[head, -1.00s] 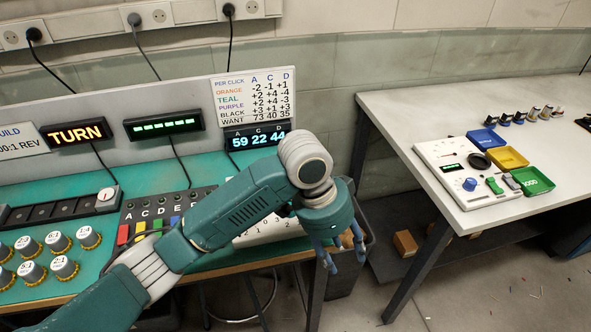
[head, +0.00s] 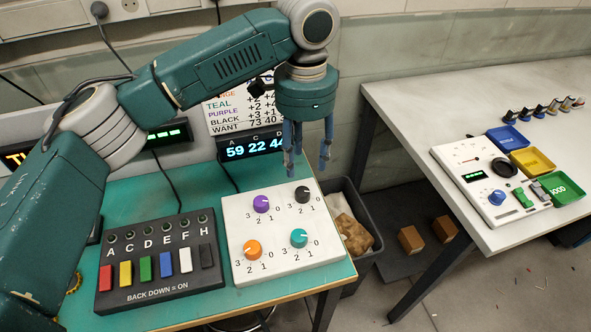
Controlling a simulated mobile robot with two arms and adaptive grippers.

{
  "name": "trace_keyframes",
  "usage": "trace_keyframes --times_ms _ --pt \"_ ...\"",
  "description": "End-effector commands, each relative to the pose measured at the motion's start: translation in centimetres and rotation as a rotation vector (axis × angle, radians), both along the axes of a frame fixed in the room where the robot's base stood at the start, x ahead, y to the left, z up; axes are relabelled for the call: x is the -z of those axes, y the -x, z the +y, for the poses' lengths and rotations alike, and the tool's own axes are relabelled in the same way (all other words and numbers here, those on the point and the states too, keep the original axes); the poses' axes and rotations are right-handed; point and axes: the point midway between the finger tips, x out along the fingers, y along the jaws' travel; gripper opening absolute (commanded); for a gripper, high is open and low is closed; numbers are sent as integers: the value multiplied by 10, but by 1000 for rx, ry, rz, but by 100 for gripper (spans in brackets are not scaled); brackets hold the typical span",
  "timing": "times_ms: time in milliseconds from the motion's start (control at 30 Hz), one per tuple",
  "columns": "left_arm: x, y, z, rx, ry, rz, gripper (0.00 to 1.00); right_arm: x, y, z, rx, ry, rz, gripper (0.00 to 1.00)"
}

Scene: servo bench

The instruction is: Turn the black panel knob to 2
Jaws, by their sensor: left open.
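The white knob panel (head: 277,224) lies on the green bench and carries several knobs. The black knob (head: 303,194) is at its back right corner, with the numbers 0 to 3 printed around it. Its pointer is too small to read surely. My left gripper (head: 307,160) hangs fingers down above and just behind the black knob, open and empty, apart from it. The display (head: 251,147) reads 59 22 44. The printed chart (head: 240,108) behind it is partly covered by my left arm. My right gripper is not in view.
The purple knob (head: 261,204), orange knob (head: 252,250) and teal knob (head: 299,238) share the panel. A black switch box (head: 160,270) with coloured switches stands to its left. A grey bin (head: 352,230) is beside the bench. A white table (head: 410,120) stands at right.

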Motion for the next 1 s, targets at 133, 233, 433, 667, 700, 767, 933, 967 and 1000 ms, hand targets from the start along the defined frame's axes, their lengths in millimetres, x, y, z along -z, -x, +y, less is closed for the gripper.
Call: trace_keyframes --times_ms 133,233,433,667,700,767,933,967,1000 --pt "8 -1 2 -3 -8 2 46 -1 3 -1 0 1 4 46" --pt "24 0 3 -3 -7 3 46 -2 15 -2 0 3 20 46" --pt "63 0 2 -2 -7 2 46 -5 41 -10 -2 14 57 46" --pt "95 0 2 -3 -6 1 46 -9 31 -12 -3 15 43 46" --pt "98 0 2 -3 -5 0 46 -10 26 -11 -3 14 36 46" --pt "102 0 1 -2 -4 -1 46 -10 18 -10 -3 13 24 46" --pt "105 0 2 -2 -6 -1 46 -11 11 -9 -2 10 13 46" --pt "105 0 2 -2 -6 -1 46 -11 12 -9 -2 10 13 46" --pt "105 0 2 -2 -6 -1 46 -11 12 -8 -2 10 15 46"
